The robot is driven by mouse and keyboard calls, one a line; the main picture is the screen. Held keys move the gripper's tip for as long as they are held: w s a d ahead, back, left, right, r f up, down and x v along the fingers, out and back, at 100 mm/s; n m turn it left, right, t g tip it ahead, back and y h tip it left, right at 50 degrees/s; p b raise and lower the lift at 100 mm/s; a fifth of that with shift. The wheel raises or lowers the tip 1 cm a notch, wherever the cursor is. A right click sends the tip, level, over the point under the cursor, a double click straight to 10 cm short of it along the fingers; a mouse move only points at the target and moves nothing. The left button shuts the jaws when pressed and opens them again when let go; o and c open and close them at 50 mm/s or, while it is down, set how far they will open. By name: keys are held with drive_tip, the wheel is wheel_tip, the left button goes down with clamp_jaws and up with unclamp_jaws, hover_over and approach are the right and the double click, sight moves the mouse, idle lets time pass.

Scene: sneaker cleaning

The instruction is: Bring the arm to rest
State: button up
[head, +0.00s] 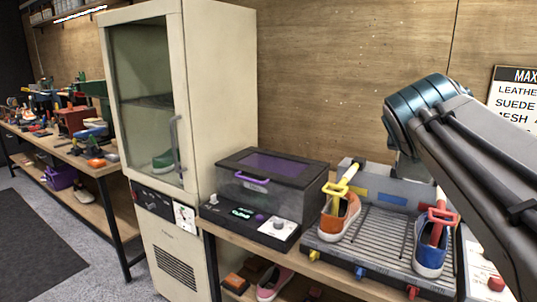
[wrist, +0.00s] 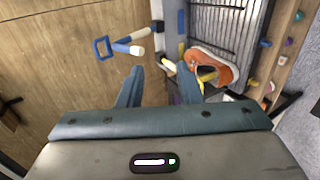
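My gripper (wrist: 163,78) shows in the wrist view with its two blue-grey fingers spread apart and no object clearly between them. Beyond the fingers, to the right, is an orange sneaker (wrist: 216,64) with a yellow insert (wrist: 206,76). In the head view my arm (head: 465,150) reaches in from the right above the rack; the gripper itself is hidden. The orange sneaker (head: 338,222) with its yellow handled insert (head: 345,180) and a blue sneaker (head: 430,250) with a red handled insert (head: 440,217) stand on the ribbed rack (head: 375,240).
A dark box with a purple lid (head: 272,165) stands left of the rack. A tall cream cabinet (head: 220,90) with a glass door is farther left. A cluttered workbench (head: 75,155) is at far left. A blue loop-handled item (wrist: 120,47) shows near the wooden wall.

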drive_tip(key=s+a+f+m+g+y+p, duration=0.2)
drive_tip(key=s+a+f+m, duration=0.1)
drive_tip(key=f, duration=0.5)
drive_tip(key=s+a+f+m+g+y+p, duration=0.1)
drive_tip(key=s+a+f+m+g+y, duration=0.1)
drive_tip(key=f, duration=0.7)
drive_tip(key=s+a+f+m+g+y+p, duration=0.2)
drive_tip(key=s+a+f+m+g, duration=0.1)
drive_tip(key=s+a+f+m, duration=0.3)
wheel_tip(320, 180, down, 2)
drive_tip(key=shift+s+f+m+g+y+p, duration=0.15)
drive_tip(key=shift+s+m+g+y+p, duration=0.2)
drive_tip(key=shift+s, duration=0.65)
drive_tip(key=shift+d, duration=0.15)
